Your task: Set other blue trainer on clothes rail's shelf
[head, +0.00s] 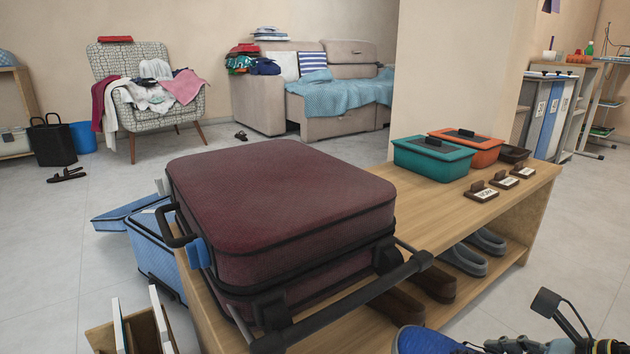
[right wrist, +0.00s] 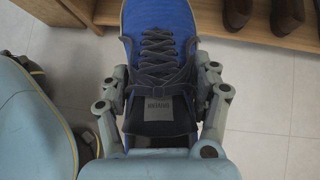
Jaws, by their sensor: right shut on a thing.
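My right gripper (right wrist: 160,95) is shut on a blue trainer (right wrist: 158,20), its fingers on both sides of the shoe. The trainer has dark laces and a dark tongue with a grey label. In the head view, part of the trainer (head: 425,341) shows at the bottom edge beside the right arm, in front of the wooden bench. My left gripper is not in view. At the far right edge stands a thin-framed rack with shelves (head: 603,131); I cannot tell whether it is the clothes rail. The other blue trainer is not seen.
A wooden bench (head: 480,208) bears a maroon suitcase (head: 280,200), a teal box (head: 433,160) and an orange box (head: 480,152). Grey shoes (head: 465,259) and brown shoes (head: 435,285) sit on its lower shelf. Open tiled floor (head: 575,225) lies to the right.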

